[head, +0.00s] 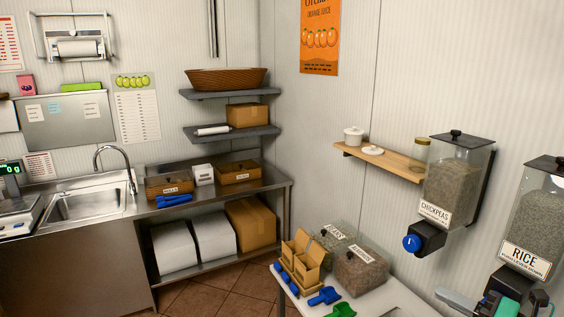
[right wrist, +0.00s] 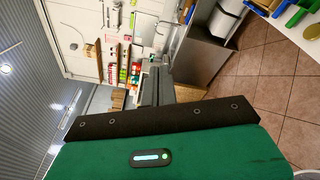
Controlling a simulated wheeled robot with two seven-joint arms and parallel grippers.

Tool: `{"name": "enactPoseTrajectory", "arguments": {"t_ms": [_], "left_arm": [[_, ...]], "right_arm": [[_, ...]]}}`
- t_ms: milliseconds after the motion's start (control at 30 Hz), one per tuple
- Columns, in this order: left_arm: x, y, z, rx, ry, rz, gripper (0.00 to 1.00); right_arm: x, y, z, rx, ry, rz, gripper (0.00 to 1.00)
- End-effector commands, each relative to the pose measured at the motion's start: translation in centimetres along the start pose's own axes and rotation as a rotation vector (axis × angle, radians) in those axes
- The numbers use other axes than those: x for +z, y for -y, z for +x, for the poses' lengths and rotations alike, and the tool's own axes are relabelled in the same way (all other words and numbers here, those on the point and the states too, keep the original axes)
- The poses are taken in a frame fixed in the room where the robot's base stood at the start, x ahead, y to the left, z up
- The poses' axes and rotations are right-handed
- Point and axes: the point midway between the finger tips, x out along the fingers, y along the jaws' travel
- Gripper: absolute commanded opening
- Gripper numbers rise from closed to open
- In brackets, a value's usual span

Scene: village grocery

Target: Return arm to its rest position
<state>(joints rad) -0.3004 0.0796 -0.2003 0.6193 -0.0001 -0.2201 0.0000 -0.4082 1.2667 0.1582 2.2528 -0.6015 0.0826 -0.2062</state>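My right gripper (head: 455,302) shows at the bottom right of the head view, in front of the wall near the dispensers and partly cut off by the lower edge. In the right wrist view its grey fingers (right wrist: 158,84) lie close together beyond the black bar, with nothing seen between them. The green housing of my right gripper fills the lower part of that view. My left arm and gripper are not in the head view.
A chickpeas dispenser (head: 452,187) and a rice dispenser (head: 538,222) hang on the right wall close to my right gripper. Below stand clear bins (head: 361,271), a cardboard holder (head: 301,258) and a green scoop (head: 342,311). A steel counter (head: 225,190) runs along the back left.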

Motion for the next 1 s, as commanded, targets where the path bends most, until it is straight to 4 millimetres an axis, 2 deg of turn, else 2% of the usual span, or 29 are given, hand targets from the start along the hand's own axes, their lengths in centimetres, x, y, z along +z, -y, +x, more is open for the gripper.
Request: {"name": "enactPoseTrajectory", "arguments": {"t_ms": [167, 267, 367, 467, 567, 733, 867, 1000], "left_arm": [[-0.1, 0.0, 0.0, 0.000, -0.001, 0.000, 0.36], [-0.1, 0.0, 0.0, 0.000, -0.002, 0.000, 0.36], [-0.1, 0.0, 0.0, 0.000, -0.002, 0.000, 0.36], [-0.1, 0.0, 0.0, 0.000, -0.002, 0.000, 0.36], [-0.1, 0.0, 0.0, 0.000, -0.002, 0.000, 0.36], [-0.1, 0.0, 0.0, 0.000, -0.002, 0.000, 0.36], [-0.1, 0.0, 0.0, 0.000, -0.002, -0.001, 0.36], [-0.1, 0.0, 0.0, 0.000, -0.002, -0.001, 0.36]], "right_arm": [[0.4, 3.8, -1.4, -0.012, 0.293, 0.316, 0.00], [0.0, 6.5, -2.6, -0.043, 0.449, 0.493, 0.00], [-1.1, 9.4, -4.0, -0.086, 0.596, 0.672, 0.00], [-3.1, 12.2, -5.3, -0.145, 0.733, 0.855, 0.00], [-5.9, 14.9, -6.7, -0.219, 0.862, 1.033, 0.00], [-12.4, 18.5, -8.7, -0.382, 1.046, 1.335, 0.00], [-18.2, 19.8, -9.7, -0.530, 1.152, 1.549, 0.00], [-23.6, 19.8, -10.2, -0.679, 1.219, 1.726, 0.00]]}}
